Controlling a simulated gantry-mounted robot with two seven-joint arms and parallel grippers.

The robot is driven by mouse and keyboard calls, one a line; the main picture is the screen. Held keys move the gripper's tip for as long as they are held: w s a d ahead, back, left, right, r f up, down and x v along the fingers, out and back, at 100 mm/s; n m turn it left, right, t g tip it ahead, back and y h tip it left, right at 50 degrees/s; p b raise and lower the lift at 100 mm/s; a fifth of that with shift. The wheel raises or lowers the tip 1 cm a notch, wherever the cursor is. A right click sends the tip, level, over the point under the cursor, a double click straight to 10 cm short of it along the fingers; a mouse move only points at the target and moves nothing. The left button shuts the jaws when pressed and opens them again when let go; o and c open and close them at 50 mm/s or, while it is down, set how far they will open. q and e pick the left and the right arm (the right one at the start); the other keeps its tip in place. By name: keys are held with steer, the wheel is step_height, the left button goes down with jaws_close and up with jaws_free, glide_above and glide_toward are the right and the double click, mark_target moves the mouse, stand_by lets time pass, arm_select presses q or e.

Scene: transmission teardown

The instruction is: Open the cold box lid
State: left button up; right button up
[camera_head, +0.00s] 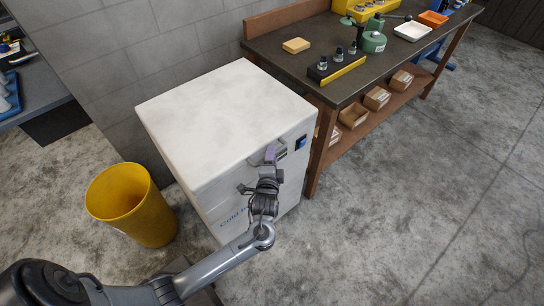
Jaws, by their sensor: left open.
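The cold box (245,205) is a white chest on the floor by the grey wall. Its flat white lid (225,115) is down on top. A small handle or latch (283,147) sits on the upper front face. My left gripper (269,156) is open at the front face, close to the handle; whether it touches the handle cannot be made out. My left arm comes in from the lower left. My right gripper does not show.
A yellow bin (131,205) stands left of the cold box. A workbench (375,62) with tools, a white tray (412,32) and boxes on its lower shelf stands close on the right. The concrete floor (420,210) at the right is clear.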

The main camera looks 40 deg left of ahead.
arm_select(q)
steer(key=shift+x, duration=1)
steer(key=shift+c, duration=0.4)
jaws_close()
